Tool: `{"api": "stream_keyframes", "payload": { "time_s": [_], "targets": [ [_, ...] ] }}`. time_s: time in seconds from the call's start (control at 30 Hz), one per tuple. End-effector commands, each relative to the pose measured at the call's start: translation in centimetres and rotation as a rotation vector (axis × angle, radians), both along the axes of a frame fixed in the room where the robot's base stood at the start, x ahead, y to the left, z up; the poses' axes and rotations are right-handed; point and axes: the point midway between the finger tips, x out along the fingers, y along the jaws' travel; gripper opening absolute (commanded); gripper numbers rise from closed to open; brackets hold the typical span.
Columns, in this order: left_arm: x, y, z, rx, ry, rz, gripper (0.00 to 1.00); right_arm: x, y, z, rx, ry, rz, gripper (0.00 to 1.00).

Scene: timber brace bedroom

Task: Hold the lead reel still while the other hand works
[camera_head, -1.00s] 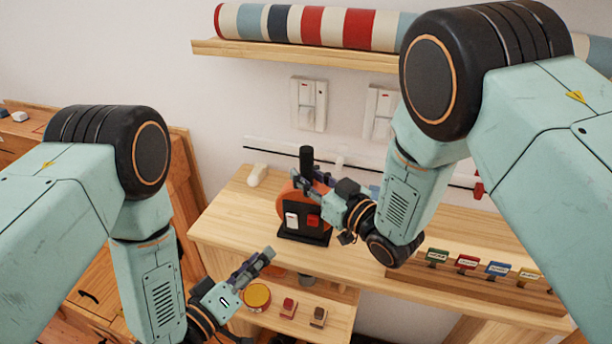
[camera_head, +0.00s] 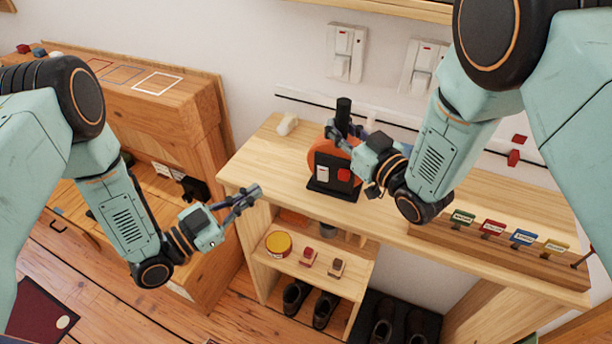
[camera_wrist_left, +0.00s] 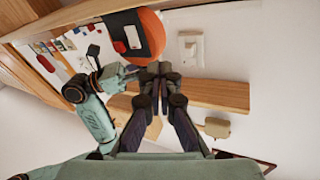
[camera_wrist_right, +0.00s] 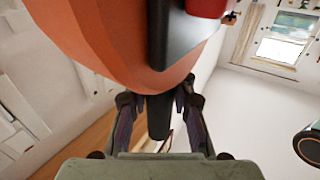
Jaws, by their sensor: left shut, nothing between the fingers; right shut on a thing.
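The lead reel (camera_head: 322,160) is an orange drum with a black front plate, a white and a red switch, and a black upright handle (camera_head: 343,112). It stands on the wooden bench top. My right gripper (camera_head: 338,132) is shut on the reel's black handle; the right wrist view shows the handle (camera_wrist_right: 159,118) between its fingers and the orange drum (camera_wrist_right: 90,40) close in front. My left gripper (camera_head: 256,190) is shut and empty, in front of the bench's left edge, apart from the reel. The left wrist view also shows the orange drum (camera_wrist_left: 150,32).
Colour-tagged labels stand on a wooden strip (camera_head: 480,246) at the bench's right. Below, a shelf holds a yellow tin (camera_head: 278,244) and small blocks. Wall switches (camera_head: 345,52) are behind. A wooden cabinet (camera_head: 160,110) stands left. Bench top is clear between reel and strip.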

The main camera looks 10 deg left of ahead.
Motion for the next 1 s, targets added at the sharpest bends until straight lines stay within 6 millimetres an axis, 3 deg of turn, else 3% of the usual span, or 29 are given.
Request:
{"api": "stream_keyframes", "payload": {
  "time_s": [0.3,0.7,1.0],
  "targets": [
    [-1.1,0.2,0.0,0.372,-0.42,-0.076,0.0,0.0,0.0,0.0,0.001,-0.001,0.001,0.0],
    [-3.0,-1.0,-0.3,0.752,-0.956,-0.144,0.0,0.0,0.0,0.0,0.001,-0.002,0.001,0.0],
    [-3.1,-1.1,-0.5,0.875,-1.116,-0.125,0.0,0.0,0.0,0.1,0.001,-0.002,0.001,0.0]
  ]
}}
